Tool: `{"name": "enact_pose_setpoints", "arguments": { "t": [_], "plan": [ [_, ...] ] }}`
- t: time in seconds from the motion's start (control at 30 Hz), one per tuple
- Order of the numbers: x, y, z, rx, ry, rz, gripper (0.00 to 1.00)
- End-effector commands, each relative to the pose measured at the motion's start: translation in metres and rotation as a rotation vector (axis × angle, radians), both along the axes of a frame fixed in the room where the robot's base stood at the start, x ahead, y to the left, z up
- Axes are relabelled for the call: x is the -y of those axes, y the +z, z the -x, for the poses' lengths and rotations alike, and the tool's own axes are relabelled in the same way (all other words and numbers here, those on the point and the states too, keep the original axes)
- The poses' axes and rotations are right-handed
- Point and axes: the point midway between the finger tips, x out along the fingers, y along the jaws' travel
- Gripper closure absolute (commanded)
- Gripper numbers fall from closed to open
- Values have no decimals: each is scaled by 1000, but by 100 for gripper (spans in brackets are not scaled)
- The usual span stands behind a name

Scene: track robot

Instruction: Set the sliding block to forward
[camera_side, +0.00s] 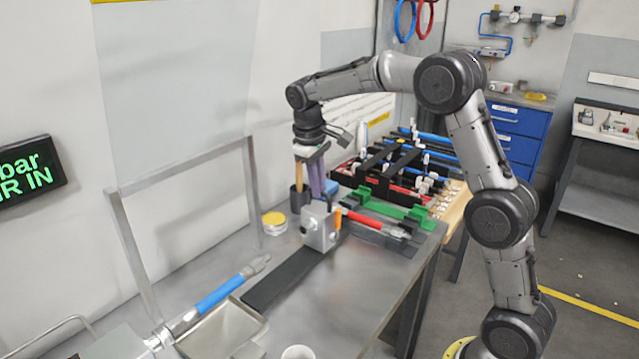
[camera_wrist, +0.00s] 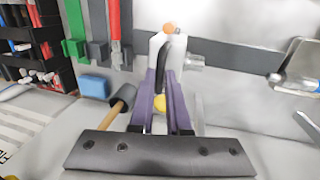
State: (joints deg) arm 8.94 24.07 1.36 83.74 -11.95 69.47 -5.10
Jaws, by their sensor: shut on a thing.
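The sliding block (camera_side: 318,230) is a light grey metal block with an orange part on its side. It sits on a dark rail (camera_side: 283,281), near the end by the tool racks. In the wrist view the block (camera_wrist: 157,46) is ahead of the purple fingers, with a dark upright handle (camera_wrist: 174,50) on it. My gripper (camera_side: 318,192) points down from above at the block. In the wrist view my gripper (camera_wrist: 165,78) has its fingertips close together at the handle, shut on it. The exact contact is partly hidden by the fingers.
A blue-handled tool (camera_side: 220,293) and a metal tray (camera_side: 222,328) lie at the near left. A yellow-lidded tin (camera_side: 274,222) stands left of the block. A red-handled tool (camera_side: 372,221) and green holders (camera_side: 405,212) are close on the right.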

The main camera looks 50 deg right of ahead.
Motion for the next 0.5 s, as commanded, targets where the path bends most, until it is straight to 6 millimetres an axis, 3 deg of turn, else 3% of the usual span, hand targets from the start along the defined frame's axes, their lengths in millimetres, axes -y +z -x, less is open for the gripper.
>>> {"name": "enact_pose_setpoints", "arguments": {
  "t": [0.3, 0.5],
  "plan": [
    [-88, 2, -2, 5, 11, -3, 100],
    [-128, 2, -1, 6, 5, -3, 100]
  ]
}}
